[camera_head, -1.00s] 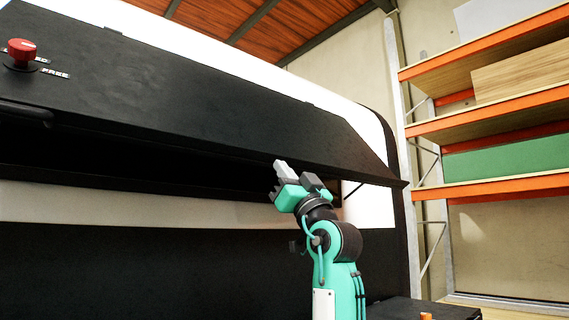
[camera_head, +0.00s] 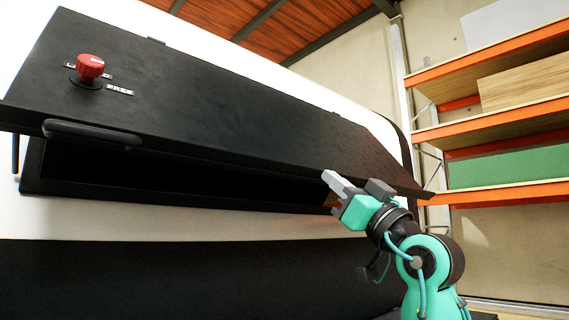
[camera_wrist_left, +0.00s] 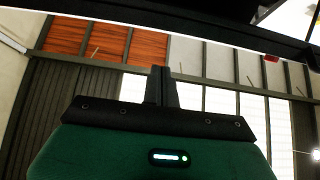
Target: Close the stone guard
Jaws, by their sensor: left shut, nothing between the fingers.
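The stone guard (camera_head: 230,105) is a long black panel on the caravan's white front. It stands tilted out, with a dark gap under its lower edge. A black bar handle (camera_head: 92,134) is on its lower left part, and a red knob (camera_head: 90,66) sits above the handle beside small labels, one reading FREE. The left wrist view shows the shut fingers (camera_wrist_left: 161,86) in front.
A shelf rack with orange beams (camera_head: 490,128) stands on the right, holding wooden boards and a green box (camera_head: 505,170). The caravan's white wall (camera_head: 120,222) and black lower front (camera_head: 150,280) lie below the guard. In the wrist view, a dark edge (camera_wrist_left: 190,22) crosses the top.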

